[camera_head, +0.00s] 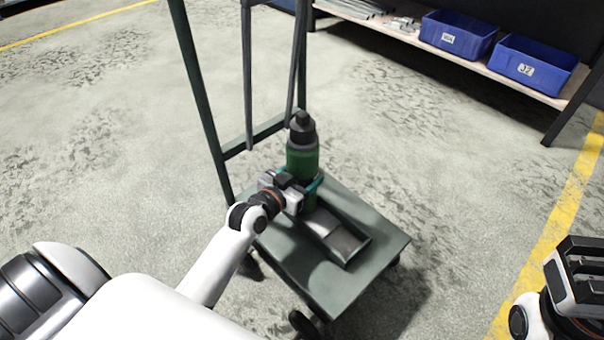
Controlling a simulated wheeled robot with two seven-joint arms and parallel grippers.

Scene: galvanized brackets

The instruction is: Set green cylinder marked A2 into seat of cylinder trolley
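The green cylinder (302,160) has a dark grey neck and cap and is upright over the trolley's platform. No A2 mark is readable. My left gripper (305,190) comes in from the left with its fingers around the cylinder's lower body. The cylinder trolley (335,291) has a dark green platform, a tall handle frame at the back and a grey, trough-like seat (342,243). The cylinder is at the seat's back end; its base is hidden, so I cannot tell whether it rests there. My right gripper (578,272) is at the lower right, away from the trolley; its opening is unclear.
A shelf (480,67) at the top right holds two blue bins (458,36) (533,66) and grey metal parts (403,24). A yellow floor line (567,190) runs down the right side. The concrete floor around the trolley is clear.

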